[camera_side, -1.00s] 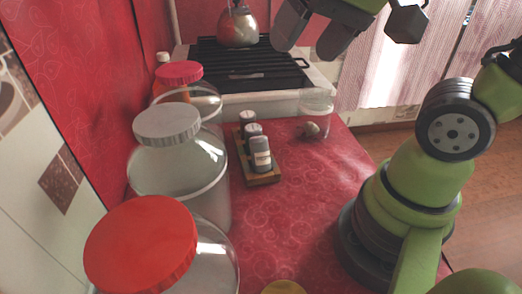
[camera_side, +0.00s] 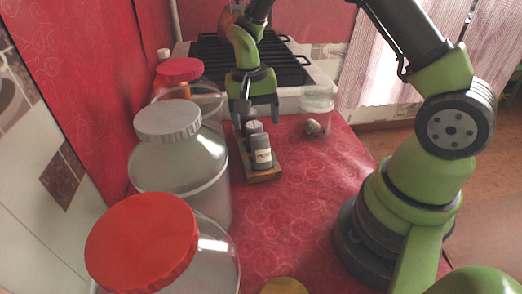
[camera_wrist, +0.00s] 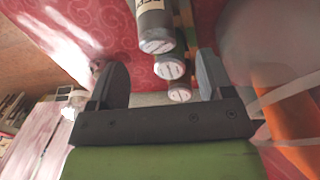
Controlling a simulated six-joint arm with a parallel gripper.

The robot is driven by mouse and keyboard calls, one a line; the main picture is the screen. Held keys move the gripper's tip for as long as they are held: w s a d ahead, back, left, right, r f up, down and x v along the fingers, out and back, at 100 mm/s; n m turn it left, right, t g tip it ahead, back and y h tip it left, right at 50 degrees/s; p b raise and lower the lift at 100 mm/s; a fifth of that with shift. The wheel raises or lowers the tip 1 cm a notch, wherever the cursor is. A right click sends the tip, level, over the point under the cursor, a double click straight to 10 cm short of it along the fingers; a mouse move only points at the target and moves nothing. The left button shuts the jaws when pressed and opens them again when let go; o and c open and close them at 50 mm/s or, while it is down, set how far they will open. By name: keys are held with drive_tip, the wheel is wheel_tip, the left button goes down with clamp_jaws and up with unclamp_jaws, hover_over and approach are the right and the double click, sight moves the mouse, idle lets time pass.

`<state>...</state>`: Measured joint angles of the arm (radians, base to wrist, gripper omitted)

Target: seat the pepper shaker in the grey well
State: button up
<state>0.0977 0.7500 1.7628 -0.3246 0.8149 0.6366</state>
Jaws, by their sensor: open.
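Three grey shakers stand upright in a row in a wooden rack (camera_side: 266,177) on the red counter. The front shaker (camera_side: 262,153) has a pale label; the same label is partly cut off in the wrist view (camera_wrist: 153,18), so I cannot be sure it is the pepper. The middle shaker (camera_side: 254,128) is behind it and also shows in the wrist view (camera_wrist: 168,67). The far shaker (camera_wrist: 180,93) is mostly hidden in the side view. My gripper (camera_side: 255,112) is open, fingers pointing down at the rack's far end; I cannot see contact. I cannot make out the grey well.
Jars with a red lid (camera_side: 142,240), a grey lid (camera_side: 168,120) and another red lid (camera_side: 180,70) line the left. A clear glass (camera_side: 317,103) stands right of the rack. A stove (camera_side: 300,75) is behind.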

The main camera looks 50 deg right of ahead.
drive_tip(key=f, duration=0.5)
drive_tip(key=s+f, duration=0.1)
drive_tip(key=f, duration=0.1)
drive_tip(key=shift+d+f, duration=0.15)
drive_tip(key=shift+d, duration=0.05)
drive_tip(key=c, duration=1.1)
wheel_tip(320, 180, up, 16)
drive_tip(key=f, duration=0.1)
drive_tip(key=m+g+h, duration=0.1)
drive_tip(key=m+h, duration=0.4)
drive_tip(key=m, duration=0.8)
hover_over(259, 134)
drive_tip(key=s, duration=0.2)
drive_tip(key=shift+s+a+f, duration=0.1)
drive_tip(key=shift+a+f, duration=0.1)
drive_tip(key=shift+f, duration=1.35)
drive_tip(key=shift+a+f, duration=0.15)
drive_tip(key=shift+f, duration=1.4)
